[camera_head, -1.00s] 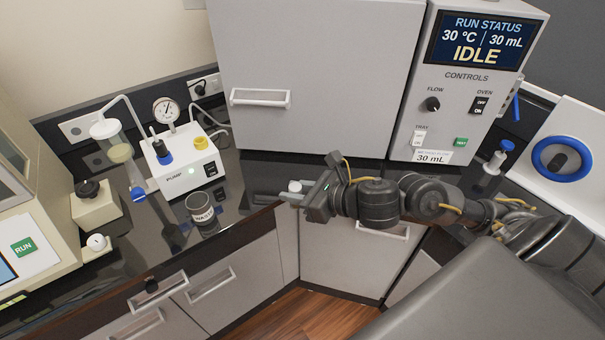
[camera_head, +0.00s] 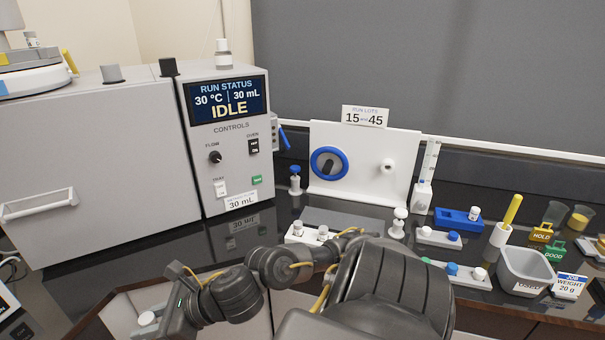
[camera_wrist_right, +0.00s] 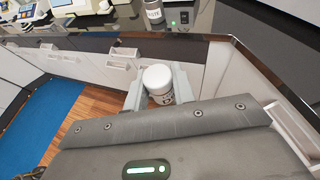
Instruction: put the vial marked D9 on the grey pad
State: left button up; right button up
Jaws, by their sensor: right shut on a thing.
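My right gripper (camera_head: 158,322) is low at the left of the head view, in front of the bench. It is shut on a white-capped vial (camera_wrist_right: 158,80), which shows between the fingers in the right wrist view. Dark print shows on its label, but I cannot read it fully. The vial's white cap (camera_head: 146,318) also shows in the head view. A flat grey pad (camera_head: 345,219) lies on the dark bench in front of the white panel, well apart from the gripper. My left gripper is not in view.
A rack with white-capped vials (camera_head: 308,238) stands just before the pad, partly behind my arm. A white knobbed piece (camera_head: 398,224) stands at its right. Further right are vial racks (camera_head: 437,240) and a grey bin (camera_head: 526,272). The oven cabinet (camera_head: 100,165) fills the left.

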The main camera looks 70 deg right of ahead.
aim_at(342, 221)
jog(key=z, duration=1.4)
jog(key=i, duration=1.25)
jog(key=z, duration=0.85)
jog(key=i, duration=0.25)
jog(key=z, duration=0.1)
